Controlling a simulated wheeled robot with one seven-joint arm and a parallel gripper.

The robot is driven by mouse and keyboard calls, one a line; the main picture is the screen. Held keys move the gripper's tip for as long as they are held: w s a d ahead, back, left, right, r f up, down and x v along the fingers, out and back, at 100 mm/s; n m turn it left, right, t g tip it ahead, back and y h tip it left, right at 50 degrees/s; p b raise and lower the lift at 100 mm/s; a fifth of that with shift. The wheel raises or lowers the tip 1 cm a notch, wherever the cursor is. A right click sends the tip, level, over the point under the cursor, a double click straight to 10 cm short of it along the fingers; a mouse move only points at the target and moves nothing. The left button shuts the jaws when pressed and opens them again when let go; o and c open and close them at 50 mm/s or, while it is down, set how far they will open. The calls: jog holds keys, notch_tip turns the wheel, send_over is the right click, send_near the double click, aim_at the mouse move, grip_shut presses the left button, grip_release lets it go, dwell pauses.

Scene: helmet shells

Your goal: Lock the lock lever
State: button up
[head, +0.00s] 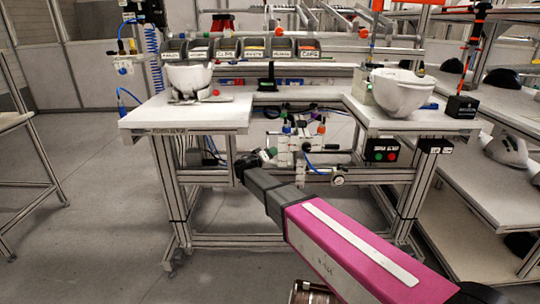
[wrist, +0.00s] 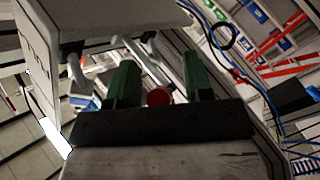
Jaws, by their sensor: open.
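My gripper (wrist: 160,76) shows in the wrist view with its two green fingers well apart. A round red piece (wrist: 158,97) shows between the fingers; I cannot tell its distance or whether it belongs to the lock lever. In the head view my arm reaches forward, its dark end low before the workbench's front opening. Beyond it is a white valve-like unit (head: 297,148) with coloured knobs. A left white helmet shell (head: 188,78) sits on a metal fixture (head: 200,98) on the bench. I cannot make out a lock lever for certain.
The white bench top (head: 225,113) is left of my arm's line. A second white shell (head: 402,92) stands on the right top. A black box with red and green buttons (head: 381,150) hangs under the right side. Labelled bins (head: 226,49) line the back. Floor at left is free.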

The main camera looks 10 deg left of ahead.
grip_shut()
jog(key=shift+s+d+r+n+g+y, duration=0.15)
jog(key=shift+s+r+n+g, duration=0.2)
jog(key=shift+r+g, duration=0.2)
jog(key=shift+s+r+n+g+y, duration=0.25)
jog(key=shift+r+n+g, duration=0.2)
jog(key=shift+r, duration=0.15)
jog(key=shift+s+d+r+n+g+y, duration=0.1)
jog(key=shift+s+r+n+g, duration=0.25)
jog(key=shift+r+g, duration=0.2)
grip_release()
jog(key=v, duration=1)
jog(key=shift+s+a, duration=0.2)
jog(key=shift+s, duration=0.1)
jog(key=shift+r, duration=0.1)
